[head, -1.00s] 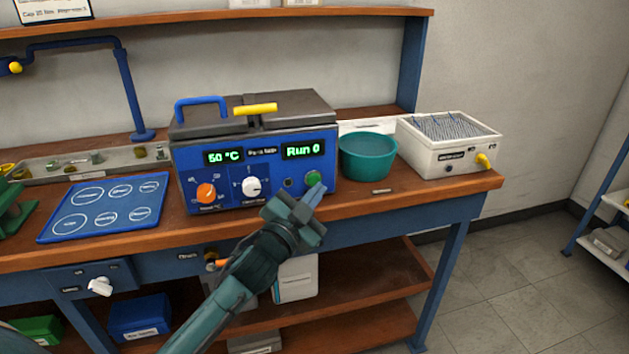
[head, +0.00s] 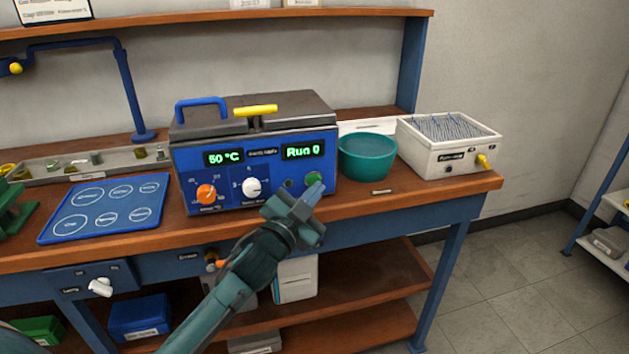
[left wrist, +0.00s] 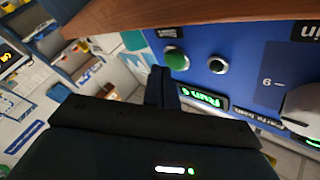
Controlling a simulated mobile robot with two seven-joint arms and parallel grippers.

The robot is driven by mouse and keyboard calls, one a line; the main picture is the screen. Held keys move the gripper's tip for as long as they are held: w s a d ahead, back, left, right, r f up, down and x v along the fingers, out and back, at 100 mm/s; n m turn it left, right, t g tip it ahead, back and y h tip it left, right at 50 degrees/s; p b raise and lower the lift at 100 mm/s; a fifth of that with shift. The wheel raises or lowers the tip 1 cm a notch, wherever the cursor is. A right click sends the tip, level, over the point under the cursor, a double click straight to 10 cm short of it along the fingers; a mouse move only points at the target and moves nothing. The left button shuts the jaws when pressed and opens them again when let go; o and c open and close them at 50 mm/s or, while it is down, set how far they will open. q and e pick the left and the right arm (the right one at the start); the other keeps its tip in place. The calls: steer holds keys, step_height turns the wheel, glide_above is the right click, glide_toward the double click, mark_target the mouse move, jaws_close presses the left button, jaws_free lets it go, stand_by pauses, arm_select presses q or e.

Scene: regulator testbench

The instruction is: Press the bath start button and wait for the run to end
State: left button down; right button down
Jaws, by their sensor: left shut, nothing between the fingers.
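The blue bath (head: 255,155) stands on the bench with its dark lid shut. Its displays read "50 °C" and "Run 0". The green start button (head: 313,178) is at the lower right of its front panel; it also shows in the left wrist view (left wrist: 176,60). My left gripper (head: 314,190) is shut and empty, its tips just in front of and slightly below the button. In the left wrist view the fingers (left wrist: 160,85) point toward the panel beside the button. I cannot tell whether they touch it. My right gripper is out of view.
An orange knob (head: 206,193) and a white knob (head: 252,187) sit on the same panel. A teal bowl (head: 367,158) and a white box-shaped bath (head: 450,160) stand to the right. A blue mat (head: 60,232) lies to the left. The bench's front edge runs below my gripper.

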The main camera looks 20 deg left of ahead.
arm_select(q)
steer(key=shift+w+a, duration=0.1)
steer(key=shift+w, duration=0.05)
stand_by(0.4)
steer(key=shift+w+a, duration=0.2)
steer(key=shift+w, duration=0.1)
stand_by(0.4)
stand_by(0.3)
steer(key=shift+s+d+p, duration=0.3)
steer(key=shift+s+d, duration=0.2)
steer(key=shift+s, duration=0.25)
steer(key=s+d, duration=0.2)
steer(key=s, duration=0.2)
steer(key=shift+s+d+p, duration=0.1)
steer(key=shift+d+p, duration=0.3)
stand_by(0.5)
